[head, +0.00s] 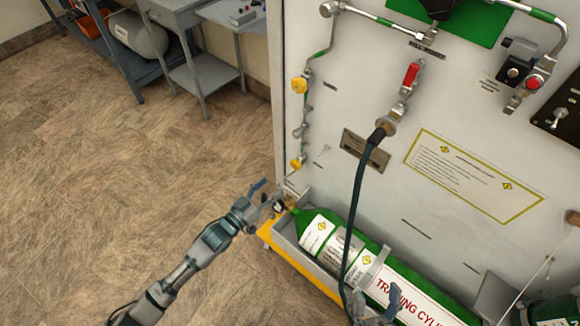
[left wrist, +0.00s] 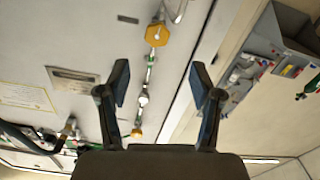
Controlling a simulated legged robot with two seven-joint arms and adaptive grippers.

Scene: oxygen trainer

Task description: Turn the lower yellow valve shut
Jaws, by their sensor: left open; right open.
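The lower yellow valve (head: 297,163) sits on the pipe at the left edge of the white panel. In the left wrist view, which looks upside down, it is the large yellow knob (left wrist: 156,34) at the top, beyond the fingertips. The upper yellow valve (head: 299,86) is higher on the same pipe and shows small in the left wrist view (left wrist: 136,132). My left gripper (head: 266,192) is open and empty, below and left of the lower valve, apart from it. My right gripper (head: 378,300) is open at the bottom edge, in front of the green cylinder; its fingers are partly cut off.
A green training cylinder (head: 415,295) lies in a tray with a yellow edge (head: 305,278) below the panel. A dark hose (head: 355,220) hangs down the panel's front. Desks and a shelf stand at the back left. The floor (head: 120,190) on the left is clear.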

